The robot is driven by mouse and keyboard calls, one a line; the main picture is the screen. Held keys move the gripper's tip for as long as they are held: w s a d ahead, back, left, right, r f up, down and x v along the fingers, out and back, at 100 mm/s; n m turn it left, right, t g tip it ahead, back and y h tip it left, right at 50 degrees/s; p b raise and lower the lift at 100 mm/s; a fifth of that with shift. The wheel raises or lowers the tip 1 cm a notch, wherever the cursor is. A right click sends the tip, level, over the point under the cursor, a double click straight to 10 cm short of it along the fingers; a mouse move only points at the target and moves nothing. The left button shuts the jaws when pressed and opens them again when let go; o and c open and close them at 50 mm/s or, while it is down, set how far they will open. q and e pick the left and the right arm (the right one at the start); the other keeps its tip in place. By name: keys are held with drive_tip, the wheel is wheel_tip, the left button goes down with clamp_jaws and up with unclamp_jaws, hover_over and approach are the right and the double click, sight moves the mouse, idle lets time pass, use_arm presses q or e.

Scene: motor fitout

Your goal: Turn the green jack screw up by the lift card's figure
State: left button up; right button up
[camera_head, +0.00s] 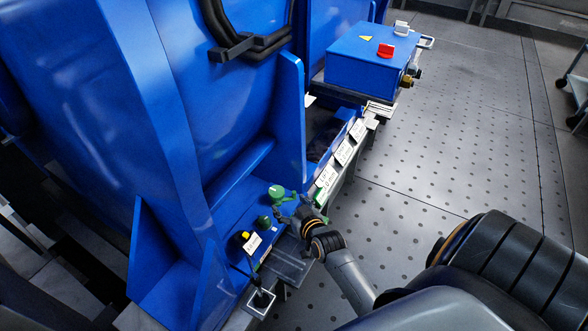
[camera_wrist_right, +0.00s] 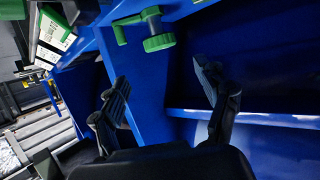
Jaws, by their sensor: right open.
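The green jack screw (camera_head: 277,192), with a round knob and a crank arm, stands at the corner of the blue motor foot. In the right wrist view the green jack screw (camera_wrist_right: 158,42) shows beyond the fingertips, near the top. My right gripper (camera_head: 294,208) is close beside it in the head view. In the wrist view the right gripper (camera_wrist_right: 165,88) has its fingers wide apart with nothing between them. White cards line the rail, one with a green edge (camera_head: 326,178); their figures are too small to read. My left gripper is out of view.
A dark green knob (camera_head: 264,222), a yellow button (camera_head: 243,236) and a white label (camera_head: 252,243) sit left of the screw. A blue box (camera_head: 366,62) with a red switch (camera_head: 386,51) stands at the rail's far end. The perforated floor (camera_head: 450,130) to the right is clear.

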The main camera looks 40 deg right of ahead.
drive_tip(key=shift+v, duration=1.25)
idle(0.9)
